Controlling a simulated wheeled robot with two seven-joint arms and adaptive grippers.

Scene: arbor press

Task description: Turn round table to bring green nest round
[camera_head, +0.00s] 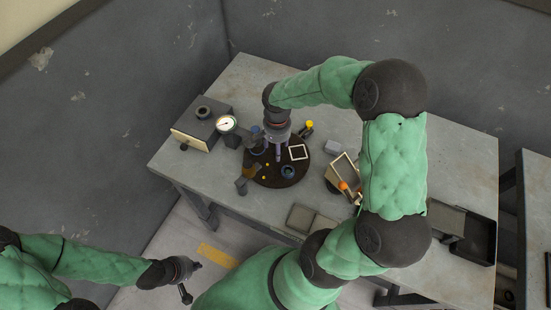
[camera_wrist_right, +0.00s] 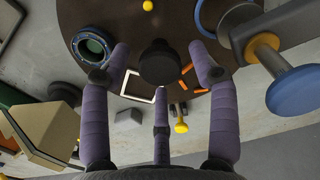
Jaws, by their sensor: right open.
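The dark round table (camera_head: 262,181) sits on the bench, and its brown disc (camera_wrist_right: 120,20) fills the top of the right wrist view. A black knob (camera_wrist_right: 160,62) stands on it, between the spread purple fingers of my right gripper (camera_wrist_right: 155,75); the gripper is open and I cannot tell whether it touches. In the head view my right gripper (camera_head: 278,154) points down over the disc. A dark round nest with a blue-green ring (camera_wrist_right: 92,46) lies left of the knob; it also shows in the head view (camera_head: 288,172). My left gripper (camera_head: 191,279) is open and empty, off the bench.
A white square frame (camera_head: 298,152) and orange marks (camera_wrist_right: 190,75) are on the disc. A blue-capped press part (camera_wrist_right: 295,90) stands close at right in the wrist view. A box with a dial gauge (camera_head: 227,124) is left of the disc. Trays (camera_head: 470,240) lie at right.

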